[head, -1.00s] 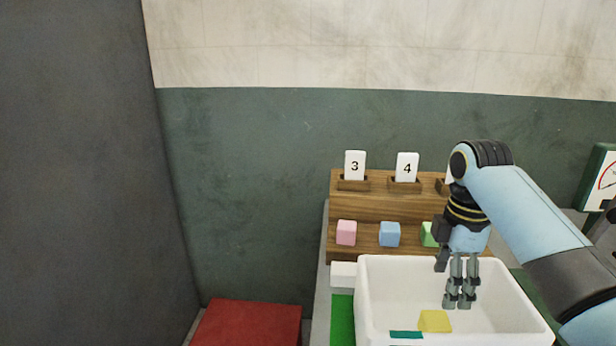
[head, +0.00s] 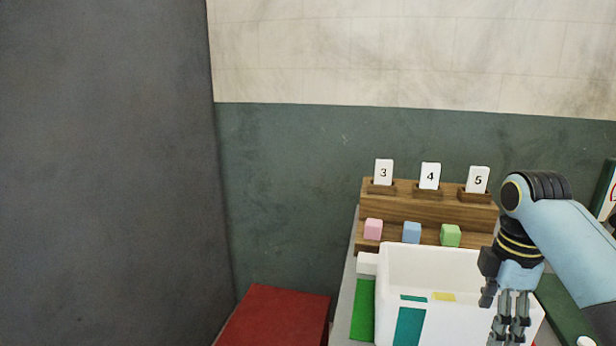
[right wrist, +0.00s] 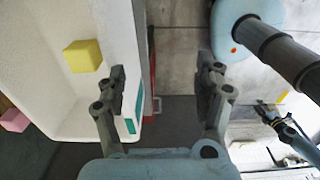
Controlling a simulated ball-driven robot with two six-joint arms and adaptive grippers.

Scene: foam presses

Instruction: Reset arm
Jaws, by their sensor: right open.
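My right gripper (head: 510,322) hangs fingers down at the right front of the white bin (head: 465,262) in the head view. In the right wrist view my right gripper (right wrist: 163,78) has its two fingers spread, with nothing between them. The bin wall (right wrist: 120,25) lies on the left there. A yellow block (right wrist: 83,56) rests inside the bin and also shows in the head view (head: 444,297). A small dark gripper with a blue link (right wrist: 280,121), which looks like my left, shows low at the right; its jaws are too small to judge.
A wooden rack (head: 430,212) behind the bin bears cards 3, 4 and 5, with pink (head: 373,229), blue (head: 412,232) and green (head: 450,235) blocks below. A red surface (head: 272,312) lies front left. A grey wall (head: 105,170) stands left.

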